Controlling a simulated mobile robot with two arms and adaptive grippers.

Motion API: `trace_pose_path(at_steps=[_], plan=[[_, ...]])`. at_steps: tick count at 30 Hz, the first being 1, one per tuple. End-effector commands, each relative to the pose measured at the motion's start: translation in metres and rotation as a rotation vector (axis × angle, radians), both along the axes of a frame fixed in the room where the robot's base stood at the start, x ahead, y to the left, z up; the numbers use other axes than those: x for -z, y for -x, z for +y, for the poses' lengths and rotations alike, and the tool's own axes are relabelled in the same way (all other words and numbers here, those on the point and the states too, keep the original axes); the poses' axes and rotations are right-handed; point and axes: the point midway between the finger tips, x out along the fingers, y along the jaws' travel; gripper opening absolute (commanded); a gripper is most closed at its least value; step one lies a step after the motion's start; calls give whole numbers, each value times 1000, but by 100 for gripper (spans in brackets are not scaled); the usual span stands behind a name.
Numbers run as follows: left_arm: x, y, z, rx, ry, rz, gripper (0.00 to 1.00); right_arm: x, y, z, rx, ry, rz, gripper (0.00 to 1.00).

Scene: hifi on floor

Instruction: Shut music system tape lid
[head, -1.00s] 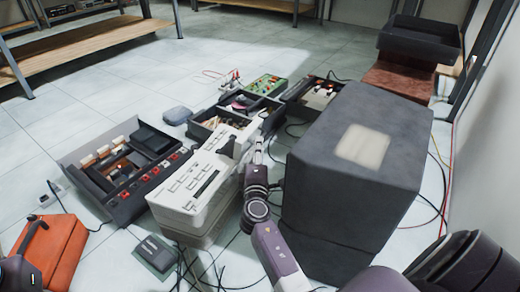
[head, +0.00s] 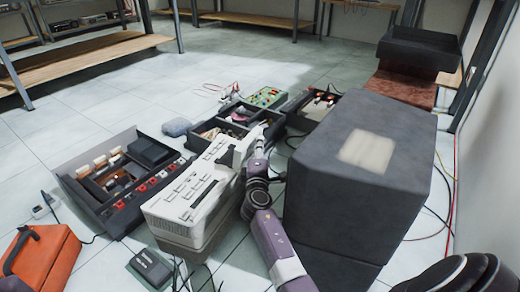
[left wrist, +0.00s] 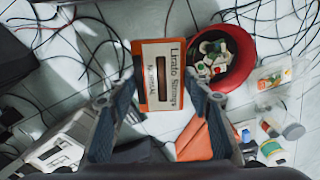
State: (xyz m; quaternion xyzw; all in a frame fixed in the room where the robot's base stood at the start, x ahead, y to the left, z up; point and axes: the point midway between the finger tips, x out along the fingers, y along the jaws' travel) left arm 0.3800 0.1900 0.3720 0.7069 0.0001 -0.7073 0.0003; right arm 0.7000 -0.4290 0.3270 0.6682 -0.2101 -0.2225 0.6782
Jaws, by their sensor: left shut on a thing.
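The pale grey music system (head: 186,198) lies on the floor in the middle of the head view, with dark slots and buttons on top. A pale raised part (head: 241,149), apparently the tape lid, stands at its far right end. My right gripper (head: 258,135) is beside or against that part; its fingers are too small and overlapped to read.
A large dark grey box (head: 335,205) stands right of my right arm. An open dark case with red buttons (head: 150,190) lies left of the music system. An orange case (head: 50,258) is at lower left. A red bucket (left wrist: 243,85) shows in the wrist view. Cables cross the floor.

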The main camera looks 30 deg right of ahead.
Motion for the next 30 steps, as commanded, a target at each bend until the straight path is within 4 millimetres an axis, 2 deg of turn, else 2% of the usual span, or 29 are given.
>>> trace_pose_path(at_steps=[4,9,11,23,30], plan=[[0,0,0,0,0,0,21,0,0,0,0,0,0,23],[0,0,0,0,0,0,21,0,0,0,0,0,0,5],[0,0,0,0,0,0,21,0,0,0,0,0,0,0],[-1,0,0,0,0,0,21,0,0,1,0,0,1,0],[-17,0,0,0,0,-1,21,-7,-1,-7,0,21,37,0]])
